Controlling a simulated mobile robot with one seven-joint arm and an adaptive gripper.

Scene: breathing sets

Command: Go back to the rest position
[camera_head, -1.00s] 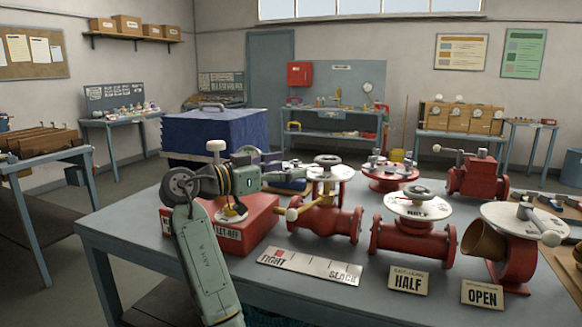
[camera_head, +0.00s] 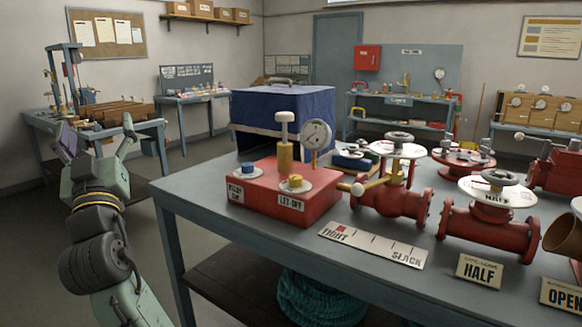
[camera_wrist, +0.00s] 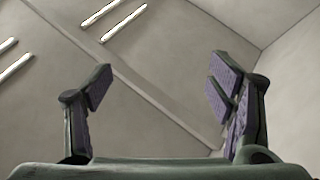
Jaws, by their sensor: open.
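My gripper (camera_head: 98,143) is at the left of the head view, raised with its fingers pointing up, off the left side of the grey-blue table (camera_head: 172,188). In the wrist view my gripper (camera_wrist: 160,105) has its fingers wide apart with nothing between them, facing the ceiling and its lights. The red box (camera_head: 270,200) with a gauge (camera_head: 316,135), a white-topped plunger (camera_head: 285,128) and blue and yellow knobs stands on the table's left part, apart from my gripper.
Red valves (camera_head: 385,203) stand along the table, with a TIGHT/SLACK plate (camera_head: 372,246) and a HALF sign (camera_head: 479,271) in front. A blue-covered case (camera_head: 280,108) is behind. A bench with wooden racks (camera_head: 120,115) is behind my gripper. Floor left of the table is open.

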